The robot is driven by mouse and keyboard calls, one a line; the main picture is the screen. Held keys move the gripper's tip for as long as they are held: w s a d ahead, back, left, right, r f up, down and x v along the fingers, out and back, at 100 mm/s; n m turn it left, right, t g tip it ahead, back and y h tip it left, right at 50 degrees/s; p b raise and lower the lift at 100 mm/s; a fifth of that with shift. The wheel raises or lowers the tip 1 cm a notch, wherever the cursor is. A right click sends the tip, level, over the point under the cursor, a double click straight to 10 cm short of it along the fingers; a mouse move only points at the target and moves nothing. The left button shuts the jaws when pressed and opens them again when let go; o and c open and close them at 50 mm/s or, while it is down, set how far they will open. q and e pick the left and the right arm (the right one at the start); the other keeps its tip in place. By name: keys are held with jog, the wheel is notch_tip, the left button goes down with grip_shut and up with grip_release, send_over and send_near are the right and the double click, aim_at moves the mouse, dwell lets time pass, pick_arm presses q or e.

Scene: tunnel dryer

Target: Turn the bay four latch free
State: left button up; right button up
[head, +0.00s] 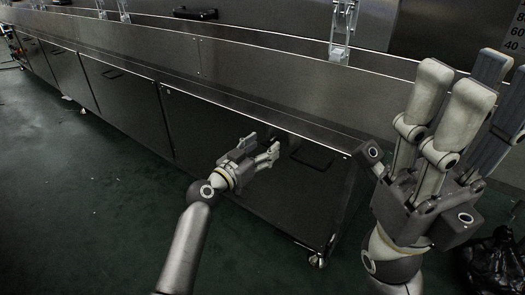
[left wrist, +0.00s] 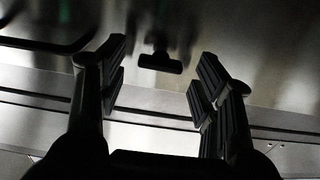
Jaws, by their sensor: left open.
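A dark T-shaped latch (left wrist: 160,62) stands out from a metal panel in the left wrist view. It lies between and beyond my left fingertips, with no visible contact. My left gripper (head: 263,147) is open and empty, in front of the nearest lower door (head: 270,195). It also shows in the left wrist view (left wrist: 162,85), one finger on each side of the latch. In the head view I cannot make out the latch; my gripper and dark shade cover that area. My right gripper (head: 470,90) is raised at the right with its fingers upward, apart and empty.
A dark loop handle (head: 312,155) is on the nearest door; a handle loop (left wrist: 55,42) shows at the left wrist view's top left. The long steel dryer wall (head: 225,62) runs across. Clear brackets (head: 343,30) stand above it. Green floor (head: 100,190) is free at left.

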pick_arm(q)
jog(key=shift+w+d, duration=0.15)
jog(key=shift+w, duration=0.1)
jog(key=c, duration=1)
